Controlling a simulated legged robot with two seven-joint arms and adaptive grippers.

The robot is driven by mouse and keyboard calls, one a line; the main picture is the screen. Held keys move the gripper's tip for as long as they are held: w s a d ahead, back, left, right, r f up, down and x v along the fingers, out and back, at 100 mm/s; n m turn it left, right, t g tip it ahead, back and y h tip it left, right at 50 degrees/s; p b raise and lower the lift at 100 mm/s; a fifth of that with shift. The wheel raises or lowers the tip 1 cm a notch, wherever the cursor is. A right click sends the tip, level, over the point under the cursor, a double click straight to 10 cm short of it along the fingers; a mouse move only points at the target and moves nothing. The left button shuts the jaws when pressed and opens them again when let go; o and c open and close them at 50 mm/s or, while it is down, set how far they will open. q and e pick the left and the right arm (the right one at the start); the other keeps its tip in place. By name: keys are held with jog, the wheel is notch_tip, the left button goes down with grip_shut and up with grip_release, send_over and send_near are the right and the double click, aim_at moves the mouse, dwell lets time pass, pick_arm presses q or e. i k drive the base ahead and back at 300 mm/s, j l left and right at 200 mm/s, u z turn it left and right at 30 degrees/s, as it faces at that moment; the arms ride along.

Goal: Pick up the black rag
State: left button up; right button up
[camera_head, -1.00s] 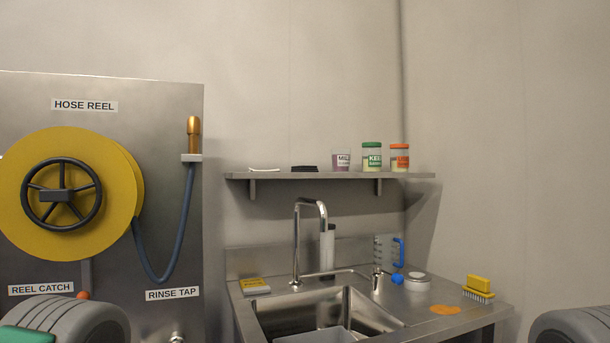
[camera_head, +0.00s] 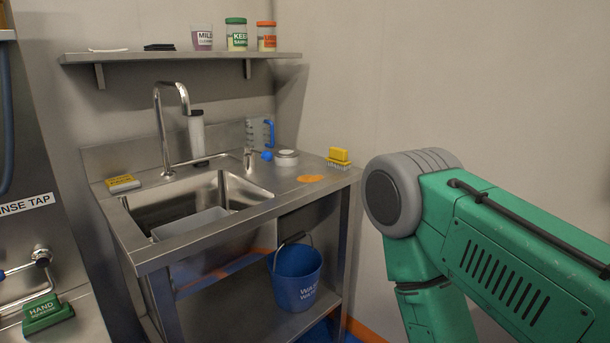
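The black rag (camera_head: 159,47) lies folded flat on the wall shelf (camera_head: 205,56), between a thin white cloth (camera_head: 108,50) on its left and the labelled jars on its right. Nothing touches it from above. A green and grey arm of mine fills the lower right of the view, well away from the shelf. Its gripper is outside the frame. My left gripper is not in view either.
The steel sink bench (camera_head: 330,184) stands below the shelf, with a tall tap (camera_head: 161,125) rising between. A yellow brush (camera_head: 339,156), a measuring jug (camera_head: 260,134) and a sponge (camera_head: 123,183) sit on it. A blue bucket (camera_head: 296,279) stands on its lower shelf.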

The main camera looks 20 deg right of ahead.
aim_at(154, 47)
jog(key=i+j+z, duration=0.1)
jog(key=z, duration=0.25)
jog(key=i+j+z, duration=0.15)
jog(key=z, duration=0.2)
jog(key=i+j, duration=0.05)
jog(key=i, duration=0.05)
